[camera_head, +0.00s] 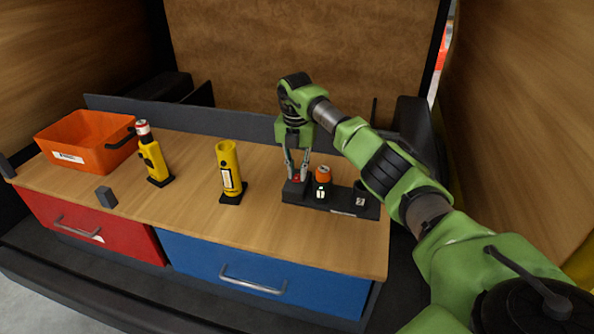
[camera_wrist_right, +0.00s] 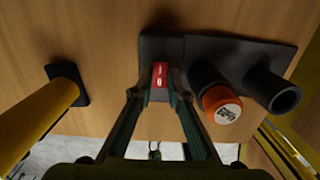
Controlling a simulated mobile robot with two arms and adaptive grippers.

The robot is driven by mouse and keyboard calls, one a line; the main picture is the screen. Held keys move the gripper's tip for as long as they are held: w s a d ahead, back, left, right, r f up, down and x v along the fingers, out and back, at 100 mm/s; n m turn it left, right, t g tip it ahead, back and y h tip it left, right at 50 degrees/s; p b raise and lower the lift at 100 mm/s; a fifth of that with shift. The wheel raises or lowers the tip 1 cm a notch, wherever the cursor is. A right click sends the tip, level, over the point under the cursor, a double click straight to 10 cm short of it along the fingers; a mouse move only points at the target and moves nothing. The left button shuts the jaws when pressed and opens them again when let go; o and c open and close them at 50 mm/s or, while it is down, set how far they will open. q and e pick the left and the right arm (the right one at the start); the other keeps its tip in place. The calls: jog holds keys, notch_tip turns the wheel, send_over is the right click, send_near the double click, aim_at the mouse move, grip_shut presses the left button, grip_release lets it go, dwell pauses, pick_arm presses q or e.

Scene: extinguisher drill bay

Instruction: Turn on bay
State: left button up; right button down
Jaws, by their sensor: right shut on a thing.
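A dark charging block (camera_head: 342,207) sits at the right of the bench, with a red switch (camera_wrist_right: 160,75) at its left end. My right gripper (camera_head: 297,175) reaches down over that end, and its fingertips are closed on either side of the switch. In the right wrist view the gripper (camera_wrist_right: 160,95) has the red switch with its white mark between the fingertips. The socket marked 2 (camera_head: 360,195) is empty. My left gripper is not in view.
A yellow holder with a red-and-white-topped canister (camera_head: 152,156) and an empty yellow holder (camera_head: 229,170) stand to the left. An orange bin (camera_head: 85,142) and a small grey block (camera_head: 106,197) lie farther left. Red (camera_head: 95,228) and blue (camera_head: 255,275) drawers are below. The bench front is mostly clear.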

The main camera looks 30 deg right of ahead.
aim_at(296, 178)
jog(key=c, duration=2)
grip_release()
jog(key=shift+o, duration=0.2)
notch_tip(296, 178, up, 12)
jog(key=shift+s+a, duration=0.2)
jog(key=shift+a, duration=0.05)
